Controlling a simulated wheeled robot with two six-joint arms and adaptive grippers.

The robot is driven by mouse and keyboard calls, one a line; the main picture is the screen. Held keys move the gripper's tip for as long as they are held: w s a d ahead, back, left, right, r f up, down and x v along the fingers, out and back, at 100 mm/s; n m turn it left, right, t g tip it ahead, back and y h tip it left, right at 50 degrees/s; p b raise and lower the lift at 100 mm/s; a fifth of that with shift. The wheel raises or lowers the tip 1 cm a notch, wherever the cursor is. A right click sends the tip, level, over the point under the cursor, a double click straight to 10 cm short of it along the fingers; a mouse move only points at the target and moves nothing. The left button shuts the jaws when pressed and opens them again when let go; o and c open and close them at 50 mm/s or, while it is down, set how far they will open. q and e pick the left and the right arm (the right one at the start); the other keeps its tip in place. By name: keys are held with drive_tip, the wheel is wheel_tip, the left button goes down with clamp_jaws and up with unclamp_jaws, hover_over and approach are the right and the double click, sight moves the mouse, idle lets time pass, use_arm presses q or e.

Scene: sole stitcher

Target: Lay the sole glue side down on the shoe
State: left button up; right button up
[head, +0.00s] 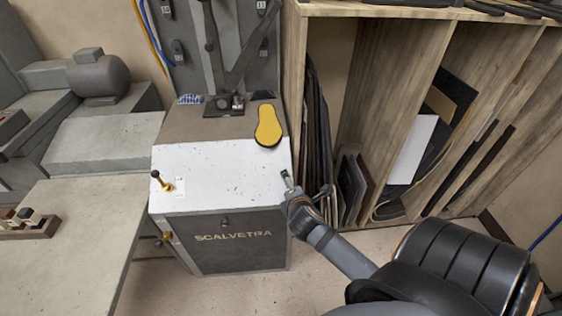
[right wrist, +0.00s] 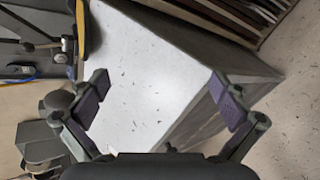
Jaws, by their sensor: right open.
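A yellow-faced sole (head: 268,126) with a dark rim lies with its yellow face up on the top of the stitching machine (head: 215,165), near its right edge. A strip of the sole (right wrist: 92,32) shows at the upper left of the right wrist view. My right gripper (head: 287,179) is by the machine's right front edge, nearer than the sole and apart from it. In the right wrist view its two fingers (right wrist: 160,95) are spread wide with nothing between them. I cannot make out a shoe in either view. My left gripper is not in view.
The machine's post and arm (head: 225,75) rise behind the sole. A small lever (head: 162,182) stands at the machine's left front. A wooden shelf (head: 370,95) with upright sheets stands close on the right. A grey bench (head: 75,220) is at left. The white machine front top is clear.

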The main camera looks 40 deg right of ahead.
sight(271, 142)
drive_tip(key=w+r+n+t, duration=0.1)
drive_tip(key=w+r+n, duration=0.1)
drive_tip(key=n, duration=0.3)
drive_tip(key=w+d+r+n+t, duration=0.1)
drive_tip(key=w+n+t, duration=0.1)
drive_tip(key=n, duration=0.3)
drive_tip(key=w+r+n+t, duration=0.2)
drive_tip(key=w+n, duration=0.1)
drive_tip(key=n, duration=0.2)
drive_tip(key=shift+w+d+r+y, duration=0.35)
drive_tip(key=shift+w+d+y, duration=0.05)
drive_tip(key=shift+n+t, duration=0.3)
drive_tip(key=shift+n, duration=0.2)
drive_tip(key=b+x, duration=0.1)
drive_tip(key=x, duration=0.4)
drive_tip(key=shift+w+r, duration=0.1)
drive_tip(key=shift+w, duration=0.3)
drive_tip(key=x, duration=0.3)
drive_tip(key=shift+w+d, duration=0.1)
drive_tip(key=shift+w, duration=0.65)
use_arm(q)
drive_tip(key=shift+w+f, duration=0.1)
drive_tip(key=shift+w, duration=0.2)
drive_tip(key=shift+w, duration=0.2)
use_arm(e)
drive_tip(key=c, duration=1.5)
